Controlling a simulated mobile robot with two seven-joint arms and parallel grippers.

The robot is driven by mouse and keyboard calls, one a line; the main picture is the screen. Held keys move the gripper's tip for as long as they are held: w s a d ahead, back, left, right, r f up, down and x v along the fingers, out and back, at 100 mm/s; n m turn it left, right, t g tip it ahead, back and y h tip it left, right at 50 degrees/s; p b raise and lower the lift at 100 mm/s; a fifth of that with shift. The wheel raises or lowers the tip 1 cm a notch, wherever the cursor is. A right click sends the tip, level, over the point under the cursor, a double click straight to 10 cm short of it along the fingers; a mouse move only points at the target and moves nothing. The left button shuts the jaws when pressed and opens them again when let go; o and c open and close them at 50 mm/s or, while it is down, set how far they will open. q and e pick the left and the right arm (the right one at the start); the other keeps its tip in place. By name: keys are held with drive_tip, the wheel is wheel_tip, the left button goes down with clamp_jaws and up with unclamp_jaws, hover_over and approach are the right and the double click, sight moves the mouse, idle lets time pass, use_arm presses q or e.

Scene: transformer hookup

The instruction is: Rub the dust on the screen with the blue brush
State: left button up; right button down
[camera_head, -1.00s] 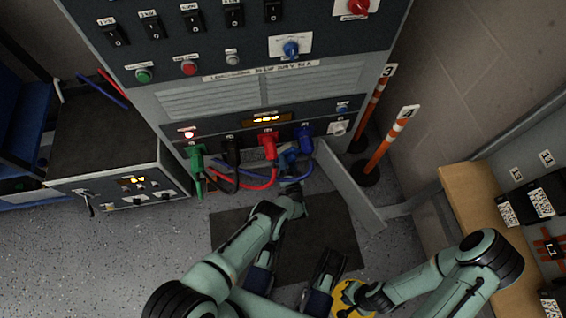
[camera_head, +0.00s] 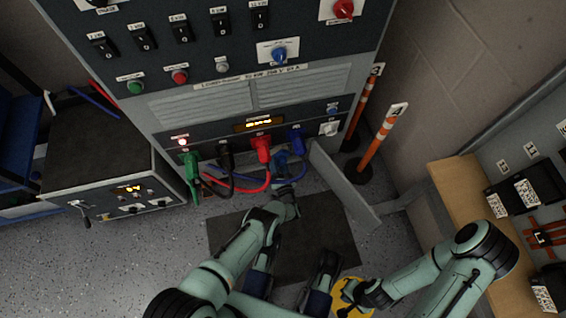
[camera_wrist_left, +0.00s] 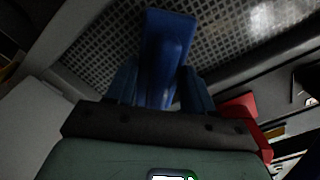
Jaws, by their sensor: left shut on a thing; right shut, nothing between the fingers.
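My left gripper (camera_head: 284,168) reaches low at the cabinet front, just right of the red plug. In the left wrist view, its blue fingers (camera_wrist_left: 160,92) are shut on the blue brush (camera_wrist_left: 167,45). The brush lies in front of a grey perforated screen (camera_wrist_left: 95,45); I cannot tell whether it touches. A pale, speckled patch, perhaps dust (camera_wrist_left: 275,15), shows on the screen at the upper right. The brush's working end is hard to make out. My right gripper (camera_head: 356,293) is shut and empty, low in the head view over a yellow disc.
Green (camera_head: 192,172), black (camera_head: 226,158), red (camera_head: 262,147) and blue (camera_head: 297,142) plugs with cables hang close to my left gripper. An open grey panel (camera_head: 343,187) stands right of it. Orange posts (camera_head: 378,142) stand farther right. A dark mat (camera_head: 325,230) lies below.

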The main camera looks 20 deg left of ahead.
use_arm(q)
drive_tip(key=s+a+p, duration=0.3)
drive_tip(key=s+a, duration=0.2)
drive_tip(key=a, duration=0.4)
drive_tip(key=shift+s+a, duration=0.2)
idle(0.8)
drive_tip(key=shift+r, duration=0.1)
